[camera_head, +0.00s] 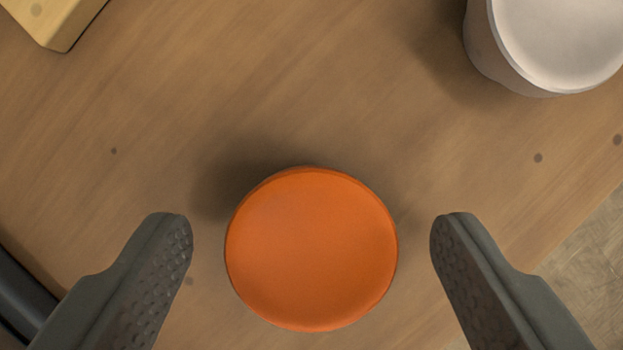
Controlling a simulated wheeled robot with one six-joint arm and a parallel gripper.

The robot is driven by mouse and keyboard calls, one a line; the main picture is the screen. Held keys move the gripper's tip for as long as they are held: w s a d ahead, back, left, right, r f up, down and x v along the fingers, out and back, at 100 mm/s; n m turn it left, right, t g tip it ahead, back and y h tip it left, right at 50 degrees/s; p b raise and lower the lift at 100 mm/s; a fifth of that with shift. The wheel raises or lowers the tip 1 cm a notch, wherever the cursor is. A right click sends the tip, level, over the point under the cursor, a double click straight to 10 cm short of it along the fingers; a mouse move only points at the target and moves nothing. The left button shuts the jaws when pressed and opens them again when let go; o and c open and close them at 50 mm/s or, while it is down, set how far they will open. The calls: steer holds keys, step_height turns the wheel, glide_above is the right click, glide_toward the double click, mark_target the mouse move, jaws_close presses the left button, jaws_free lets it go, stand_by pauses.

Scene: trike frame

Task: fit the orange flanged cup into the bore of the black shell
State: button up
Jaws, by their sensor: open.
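The orange flanged cup (311,250) stands on the wooden table in the lower middle of the view. I see its round, flat orange top from above; its lower part is hidden beneath that top. My gripper (311,225) is open, with one grey finger to the left of the cup and one to the right. A gap shows between the cup and each finger, so neither touches it. A dark, curved-edged piece (22,295) shows at the lower left edge; I cannot tell whether it is the black shell.
A white round part (555,45) stands at the upper right. A yellow block (50,18) is cut off at the upper left corner. The wooden table (300,100) is bare between them. Its edge runs diagonally at the lower right, with floor beyond.

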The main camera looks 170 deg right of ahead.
steer(key=shift+f, duration=0.1)
steer(key=shift+c, duration=0.4)
steer(key=c, duration=1)
